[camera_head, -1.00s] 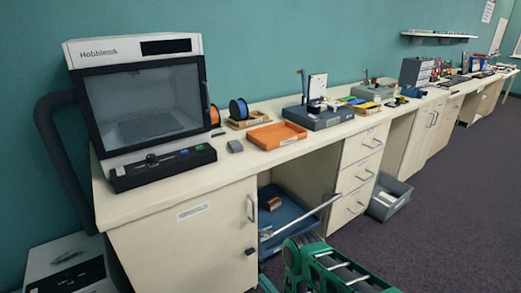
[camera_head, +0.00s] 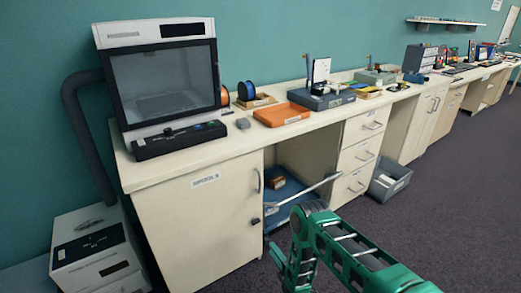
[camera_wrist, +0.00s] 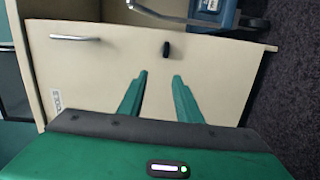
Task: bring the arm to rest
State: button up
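My green arm (camera_head: 345,250) shows at the bottom of the head view, bent at a joint in front of the bench. Behind the fingers is the cream cabinet door (camera_wrist: 105,65), with a metal handle (camera_wrist: 75,37) and a small black knob (camera_wrist: 166,50). The gripper looks apart from the door, but the exact gap cannot be told.
The cream bench (camera_head: 160,172) carries a glass-fronted machine (camera_head: 165,85) and an orange tray (camera_head: 282,114). A grey bin (camera_head: 388,182) stands on the floor. A white box unit (camera_head: 95,250) stands at left. Carpet at right is clear.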

jog(key=w+d+r+m+g+h, duration=0.1)
jog(key=w+d+r+m+h, duration=0.7)
jog(key=w+d+r, duration=0.85)
jog(key=s+d+r+m+g+h, duration=0.2)
jog(key=s+d+r+m+h, duration=0.15)
jog(key=d+r, duration=0.55)
jog(key=s+d+r+m+g+h, duration=0.25)
jog(key=s+d+r+m, duration=0.2)
jog(key=d+r, duration=0.45)
jog(key=s+d+r+m+g+y, duration=0.1)
jog(key=s+d+r+m+g, duration=0.2)
jog(key=s, duration=0.5)
jog(key=s+d+r+m+g, duration=0.1)
jog(key=s+d+r+m, duration=0.15)
jog(key=s+r, duration=0.4)
jog(key=s+d+r+m+g+y, duration=0.1)
jog(key=s+d+r+m+g, duration=0.2)
jog(key=s, duration=0.6)
jog(key=s+a+r+m+g+y, duration=0.1)
jog(key=s+a, duration=0.1)
jog(key=s, duration=0.7)
jog(key=s+a+r+m+g+y, duration=0.1)
jog(key=s+a+r+m+y, duration=0.1)
jog(key=s, duration=0.8)
jog(key=s+a+r+m+g+y, duration=0.1)
jog(key=s+a, duration=0.3)
jog(key=s, duration=0.5)
jog(key=shift+s+r+m, duration=0.15)
jog(key=shift+r+m, duration=0.3)
jog(key=shift+r, duration=0.3)
